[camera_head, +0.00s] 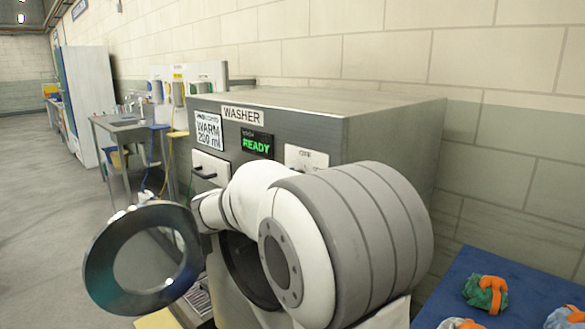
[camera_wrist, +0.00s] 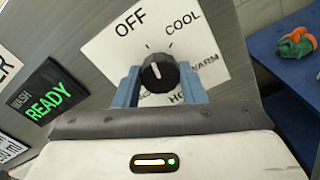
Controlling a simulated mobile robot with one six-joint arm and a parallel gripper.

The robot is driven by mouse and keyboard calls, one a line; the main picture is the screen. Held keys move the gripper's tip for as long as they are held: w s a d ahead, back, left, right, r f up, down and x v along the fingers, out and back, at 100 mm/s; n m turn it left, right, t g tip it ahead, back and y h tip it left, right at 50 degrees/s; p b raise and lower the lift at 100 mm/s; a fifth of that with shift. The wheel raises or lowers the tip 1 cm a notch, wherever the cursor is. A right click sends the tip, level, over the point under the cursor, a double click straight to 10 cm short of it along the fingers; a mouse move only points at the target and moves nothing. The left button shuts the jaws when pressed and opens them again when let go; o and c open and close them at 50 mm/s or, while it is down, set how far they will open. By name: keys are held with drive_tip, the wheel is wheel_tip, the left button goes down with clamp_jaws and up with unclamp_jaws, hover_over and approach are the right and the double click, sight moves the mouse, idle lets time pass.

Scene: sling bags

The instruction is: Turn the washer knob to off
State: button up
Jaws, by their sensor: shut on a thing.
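The washer (camera_head: 330,115) is a grey box with a WASHER label and a green READY display (camera_head: 257,143). Its knob (camera_wrist: 157,76) is black and round on a white dial plate (camera_wrist: 199,45) with OFF, COOL, WARM and a partly hidden label. The knob's white mark points roughly upward; which label it lines up with is hard to tell. My gripper (camera_wrist: 159,82) has its two blue fingers on either side of the knob, shut on it. In the head view my arm hides the knob and gripper, and only the plate's top (camera_head: 306,154) shows.
The washer's round door (camera_head: 97,272) stands open at the left, beside my arm. A drawer with a dark handle (camera_head: 208,166) is left of the arm. A blue table (camera_head: 535,290) with orange and green items (camera_head: 487,290) is at right. Floor is clear at far left.

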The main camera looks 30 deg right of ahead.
drive_tip(key=shift+n+p, duration=1.2)
drive_tip(key=o, duration=1)
drive_tip(key=v, duration=0.7)
drive_tip(key=shift+a, duration=0.4)
drive_tip(key=shift+s, duration=0.1)
